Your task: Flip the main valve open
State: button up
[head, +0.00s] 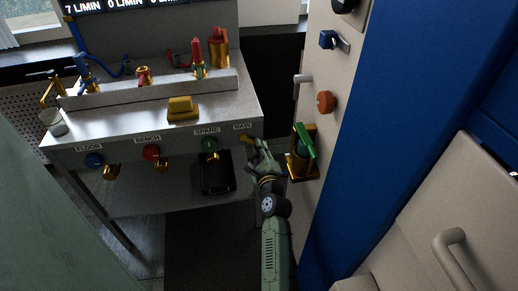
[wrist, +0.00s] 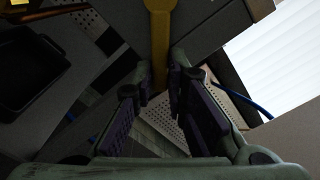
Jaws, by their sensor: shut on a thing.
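The main valve's yellow lever (head: 246,139) is at the right end of the bench's front, below the MAIN label (head: 242,125). Its body is hard to make out behind my gripper. My gripper (head: 257,149) is at the lever, at the bench's front right corner. In the wrist view the lever (wrist: 160,30) comes down from the top edge, and its narrow end lies between the fingertips of my gripper (wrist: 160,88). The fingers are shut on it.
Blue FLOOR (head: 94,160), red BENCH (head: 151,152) and green SPARE (head: 209,145) knobs line the bench front. A black tray (head: 217,174) sits below. A beige panel with a green-handled fitting (head: 304,143) stands close right of my arm. A display (head: 140,5) begins with 7 L/MIN.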

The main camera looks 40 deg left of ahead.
aim_at(261, 133)
grip_shut()
dwell(0.5)
jog(key=shift+w+d+r+n, duration=0.15)
jog(key=shift+r+n, duration=0.5)
jog(key=shift+n, duration=0.7)
jog(key=shift+w+d+r+n, duration=0.2)
jog(key=shift+r+n, duration=0.5)
jog(key=shift+n, duration=0.7)
jog(key=shift+w+d+r+n, duration=0.15)
jog(key=shift+r+n, duration=0.5)
jog(key=shift+n, duration=0.7)
jog(key=o, duration=0.7)
grip_release()
jog(key=shift+c, duration=0.2)
